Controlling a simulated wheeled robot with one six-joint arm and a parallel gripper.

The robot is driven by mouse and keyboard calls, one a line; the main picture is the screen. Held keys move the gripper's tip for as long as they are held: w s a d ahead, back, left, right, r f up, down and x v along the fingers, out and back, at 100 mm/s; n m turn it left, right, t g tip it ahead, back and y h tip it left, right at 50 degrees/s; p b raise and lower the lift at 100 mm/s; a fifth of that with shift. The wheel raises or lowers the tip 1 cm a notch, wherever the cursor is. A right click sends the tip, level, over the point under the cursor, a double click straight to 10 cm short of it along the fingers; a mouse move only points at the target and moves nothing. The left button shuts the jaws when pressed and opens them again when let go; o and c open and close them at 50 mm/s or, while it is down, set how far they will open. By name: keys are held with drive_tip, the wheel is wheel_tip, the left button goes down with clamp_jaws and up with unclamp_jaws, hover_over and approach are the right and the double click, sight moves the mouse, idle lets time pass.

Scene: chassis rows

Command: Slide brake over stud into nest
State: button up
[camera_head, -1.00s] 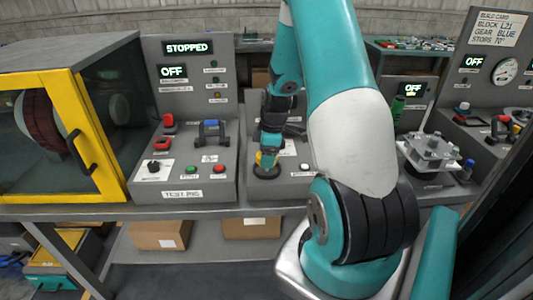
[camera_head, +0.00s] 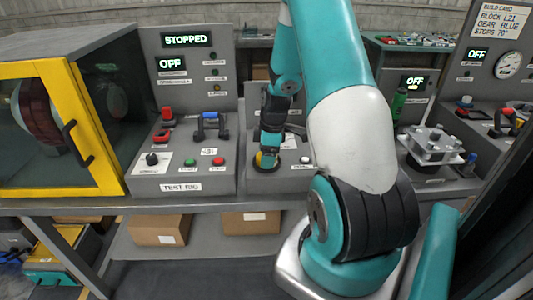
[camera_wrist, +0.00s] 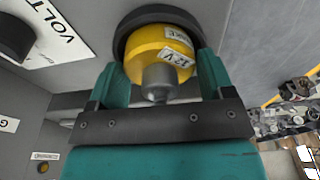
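The brake (camera_wrist: 160,50) is a yellow round body with labels reading BRAKE and 12V and a grey metal cylinder on its near end. My gripper (camera_wrist: 163,85) has one teal finger on each side of it and appears shut on it. A dark round ring (camera_wrist: 122,38) surrounds the brake's far end; I cannot tell how deep the brake sits in it. In the head view the brake (camera_head: 261,160) shows small and yellow at the grey console, below my gripper (camera_head: 267,157). The stud is not seen.
The test rig console (camera_head: 185,186) with buttons and a blue handle stands to the left, beside a yellow-framed cabinet (camera_head: 110,110). A clear-plated fixture (camera_head: 430,147) stands to the right. Cardboard boxes (camera_head: 160,230) lie on the shelf below.

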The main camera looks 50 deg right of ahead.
drive_tip(key=o, duration=0.3)
wheel_tip(320, 180, up, 17)
drive_tip(key=s+d, duration=0.1)
drive_tip(key=s, duration=0.1)
drive_tip(key=shift+d+b, duration=0.35)
drive_tip(key=shift+b, duration=0.1)
drive_tip(key=shift+a+r, duration=0.1)
drive_tip(key=a+r+y, duration=0.1)
drive_tip(key=a+r, duration=0.1)
drive_tip(key=a, duration=0.9)
drive_tip(key=a+r, duration=0.2)
drive_tip(key=a, duration=1)
drive_tip(key=s+a+m+g+y, duration=0.1)
drive_tip(key=s+a+y, duration=0.1)
drive_tip(key=s+a, duration=1.1)
drive_tip(key=a, duration=0.3)
drive_tip(key=shift+s+a+r, duration=0.2)
drive_tip(key=shift+a, duration=0.2)
